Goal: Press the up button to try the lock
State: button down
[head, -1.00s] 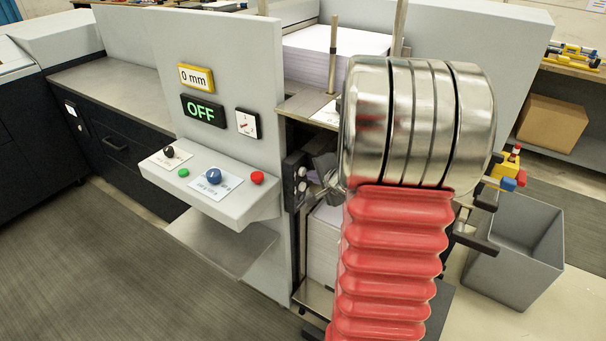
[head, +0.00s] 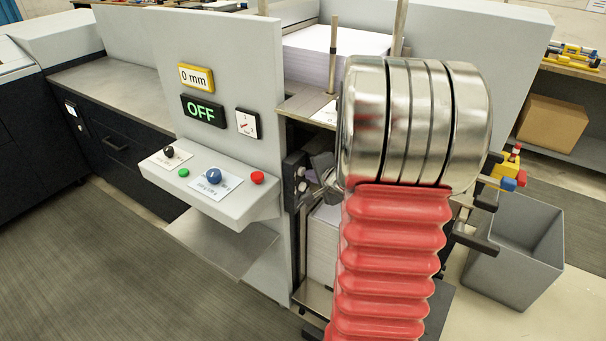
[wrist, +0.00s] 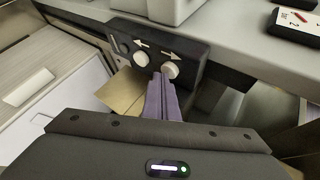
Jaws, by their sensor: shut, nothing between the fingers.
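A dark button panel (wrist: 158,50) has two white round buttons with arrows pointing opposite ways in the wrist view. The right-hand button (wrist: 170,70) has the right-pointing arrow; this side appears to be the upper one, so I take it as the up button. The other button (wrist: 141,58) is to its left. In the head view the upper (head: 301,171) and lower (head: 301,186) buttons show beside my gripper (head: 315,178). My gripper's purple fingers (wrist: 164,78) are shut and empty, tips just in front of the up button's lower left edge. I cannot tell whether they touch it.
A console shelf (head: 235,207) with a blue knob (head: 213,175) and a red button (head: 257,178) stands left of the panel. The displays read OFF (head: 204,111) and 0 mm (head: 196,77). A grey bin (head: 515,255) is at right.

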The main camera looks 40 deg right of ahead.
jog(key=shift+w, duration=0.2)
dwell(0.4)
jog(key=shift+s, duration=0.1)
jog(key=shift+s+d, duration=0.15)
jog(key=shift+s, duration=0.65)
jog(key=shift+s, duration=0.1)
jog(key=s, duration=0.2)
jog(key=s+d, duration=0.1)
jog(key=s, duration=0.1)
jog(key=shift+s+d, duration=0.2)
jog(key=shift+s, duration=0.1)
dwell(1.0)
